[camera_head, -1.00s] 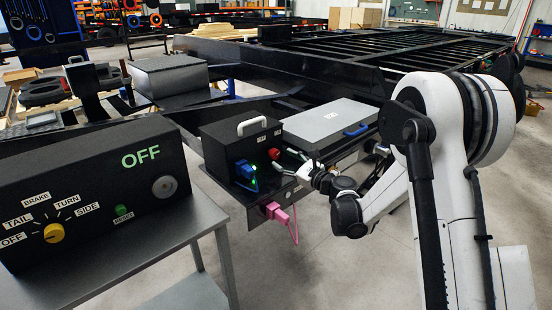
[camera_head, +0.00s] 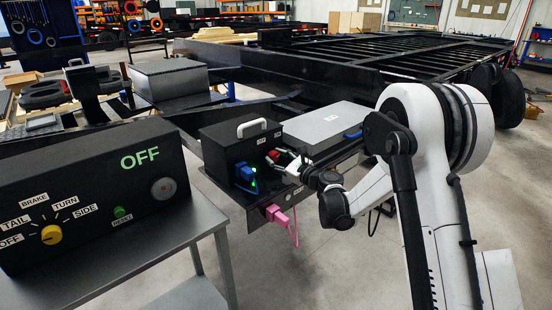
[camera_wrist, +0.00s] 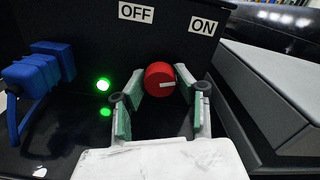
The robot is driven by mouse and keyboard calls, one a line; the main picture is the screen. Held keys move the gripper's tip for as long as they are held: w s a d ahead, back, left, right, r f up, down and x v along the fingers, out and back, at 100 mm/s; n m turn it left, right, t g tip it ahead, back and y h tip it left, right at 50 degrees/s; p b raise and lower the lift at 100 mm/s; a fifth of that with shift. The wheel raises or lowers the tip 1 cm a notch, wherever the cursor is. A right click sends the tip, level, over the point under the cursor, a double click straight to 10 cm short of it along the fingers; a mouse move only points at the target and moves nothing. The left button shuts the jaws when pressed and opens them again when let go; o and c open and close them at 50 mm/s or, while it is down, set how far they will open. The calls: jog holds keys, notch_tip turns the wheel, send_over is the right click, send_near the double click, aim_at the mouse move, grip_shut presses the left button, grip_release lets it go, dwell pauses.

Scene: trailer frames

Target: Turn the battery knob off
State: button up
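The battery knob (camera_wrist: 159,77) is red with a white mark that points right, toward the ON label (camera_wrist: 203,26) rather than the OFF label (camera_wrist: 136,13). It sits on the front of a black battery box (camera_head: 226,146) with a white handle. My gripper (camera_wrist: 160,98) is open, its green-padded fingers on either side of the knob. The knob lies between or just beyond the fingertips; I cannot tell whether they touch it. In the head view the knob (camera_head: 273,156) is just ahead of my gripper (camera_head: 287,160).
A blue connector (camera_wrist: 38,75) and a lit green light (camera_wrist: 102,85) are left of the knob. A grey lidded box (camera_head: 325,125) stands to the right. A pink connector (camera_head: 277,215) hangs below. A control panel reading OFF (camera_head: 90,185) stands at the left.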

jog(key=shift+c, duration=0.7)
jog(key=shift+n, duration=0.4)
jog(key=n, duration=0.2)
jog(key=shift+n+b, duration=0.35)
jog(key=shift+n, duration=0.05)
jog(key=n, duration=0.3)
jog(key=shift+n, duration=0.3)
jog(key=n+b, duration=0.1)
jog(key=n, duration=0.5)
jog(key=shift+n, duration=0.3)
jog(key=o, duration=1.1)
jog(key=shift+d, duration=0.1)
jog(key=shift+o, duration=0.2)
